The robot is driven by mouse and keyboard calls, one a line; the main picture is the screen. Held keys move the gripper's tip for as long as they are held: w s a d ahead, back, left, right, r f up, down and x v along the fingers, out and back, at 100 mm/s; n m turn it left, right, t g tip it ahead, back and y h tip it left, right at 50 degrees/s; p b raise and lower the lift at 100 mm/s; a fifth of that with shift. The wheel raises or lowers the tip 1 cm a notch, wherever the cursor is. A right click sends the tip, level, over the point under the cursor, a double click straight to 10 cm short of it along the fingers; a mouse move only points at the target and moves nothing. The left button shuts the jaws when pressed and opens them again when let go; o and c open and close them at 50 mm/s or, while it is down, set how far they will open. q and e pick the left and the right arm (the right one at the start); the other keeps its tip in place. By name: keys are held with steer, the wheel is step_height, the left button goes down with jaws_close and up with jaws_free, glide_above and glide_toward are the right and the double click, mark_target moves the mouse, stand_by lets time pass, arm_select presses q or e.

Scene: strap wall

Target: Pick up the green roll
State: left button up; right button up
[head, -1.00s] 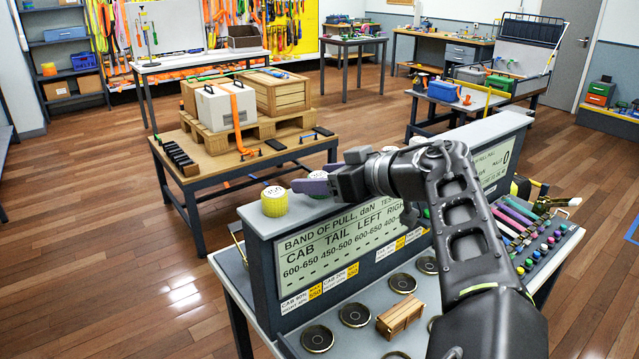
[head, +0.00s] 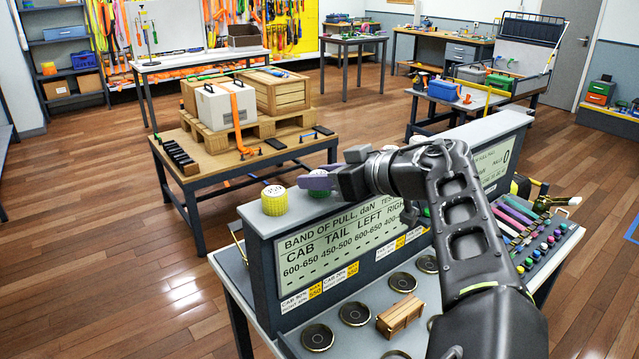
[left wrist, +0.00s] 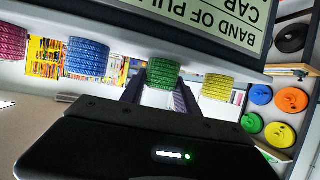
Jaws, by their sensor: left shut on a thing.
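The green roll (left wrist: 163,74) stands on the narrow top ledge of the test board, between a blue roll (left wrist: 87,58) and a yellow roll (left wrist: 217,87); the left wrist view shows them upside down. My left gripper (head: 320,181) is shut on the green roll, with one finger on each side of it. In the head view the purple fingers hide most of the roll, and only a bit of green (head: 320,193) shows below them. The roll appears level with its neighbours on the ledge. My right gripper is not in view.
The yellow roll (head: 274,201) stands close to the left of my fingers in the head view. Below the ledge is the board (head: 345,240) with printed pull bands. The bench holds round dishes (head: 355,313) and a small wooden crate (head: 400,316). Space above the ledge is clear.

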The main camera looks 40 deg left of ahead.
arm_select(q)
jaws_close()
step_height(320, 180, up, 10)
stand_by(0.5)
stand_by(0.5)
